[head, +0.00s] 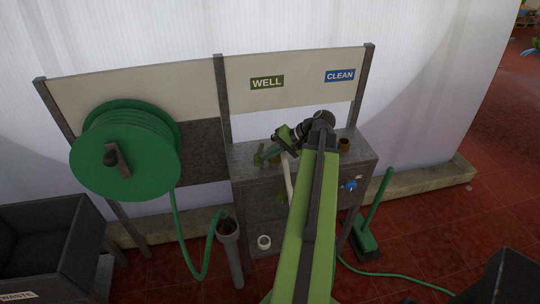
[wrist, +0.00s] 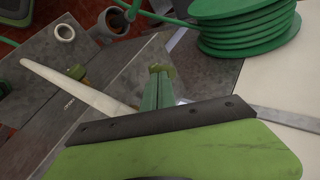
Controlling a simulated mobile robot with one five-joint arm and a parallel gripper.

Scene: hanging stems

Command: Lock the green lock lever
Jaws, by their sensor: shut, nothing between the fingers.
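My gripper (head: 262,157) is over the top of the grey metal stand, its slim green fingers pointing left. In the wrist view the fingers (wrist: 160,76) are together with nothing between them.
A green hose reel (head: 125,150) stands at left. A white cup-like ring (head: 264,242) is low in front.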

